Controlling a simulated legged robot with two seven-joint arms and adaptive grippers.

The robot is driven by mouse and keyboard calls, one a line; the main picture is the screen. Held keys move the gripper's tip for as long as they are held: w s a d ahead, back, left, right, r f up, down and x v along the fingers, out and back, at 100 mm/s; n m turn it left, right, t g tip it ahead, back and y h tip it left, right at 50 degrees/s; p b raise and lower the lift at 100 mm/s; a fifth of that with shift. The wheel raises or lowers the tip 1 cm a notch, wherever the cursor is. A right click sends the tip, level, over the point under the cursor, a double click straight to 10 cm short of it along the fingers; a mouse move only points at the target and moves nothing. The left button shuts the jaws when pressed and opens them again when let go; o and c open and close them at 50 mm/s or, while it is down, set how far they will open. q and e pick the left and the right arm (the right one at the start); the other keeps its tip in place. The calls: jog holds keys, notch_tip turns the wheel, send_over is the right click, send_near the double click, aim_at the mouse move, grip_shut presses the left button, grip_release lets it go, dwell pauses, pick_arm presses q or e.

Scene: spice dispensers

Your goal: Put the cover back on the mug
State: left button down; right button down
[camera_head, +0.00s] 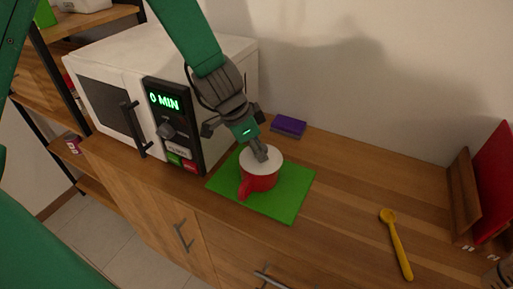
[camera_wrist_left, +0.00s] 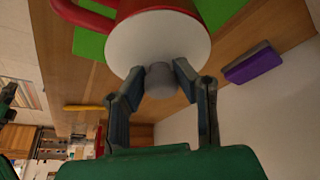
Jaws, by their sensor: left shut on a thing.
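The red mug (camera_head: 258,182) stands upright on a green mat (camera_head: 290,205), with its handle toward the front left. The white round cover (camera_head: 268,158) is at the mug's top and looks level with the rim. I cannot tell if it is fully seated. In the left wrist view, the cover (camera_wrist_left: 150,42) hides the mug's opening, and part of the red mug (camera_wrist_left: 125,8) shows behind it. My left gripper (camera_head: 259,150) is above the mug, shut on the cover's grey knob (camera_wrist_left: 160,80), which sits between its fingertips. My right gripper is not in view.
A white microwave (camera_head: 125,95) reading "0 MIN" stands left of the mat. A purple sponge-like block (camera_head: 288,126) lies behind the mat. A yellow spoon (camera_head: 396,245) lies to the right, with free counter between. A wooden rack with a red board (camera_head: 495,185) is at the right edge.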

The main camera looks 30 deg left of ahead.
pick_arm(q)
jog(key=shift+d, duration=0.3)
jog(key=c, duration=1.2)
grip_release()
jog(key=shift+a, duration=0.65)
jog(key=shift+a+f, duration=0.1)
jog(key=shift+a, duration=0.25)
jog(key=shift+d, duration=0.55)
jog(key=shift+d+r, duration=0.2)
jog(key=shift+r, duration=0.05)
jog(key=v, duration=1.1)
jog(key=shift+s+a+r, duration=0.1)
jog(key=shift+r, duration=0.2)
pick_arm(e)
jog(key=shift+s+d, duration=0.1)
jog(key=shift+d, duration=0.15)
pick_arm(q)
jog(key=shift+a, duration=0.1)
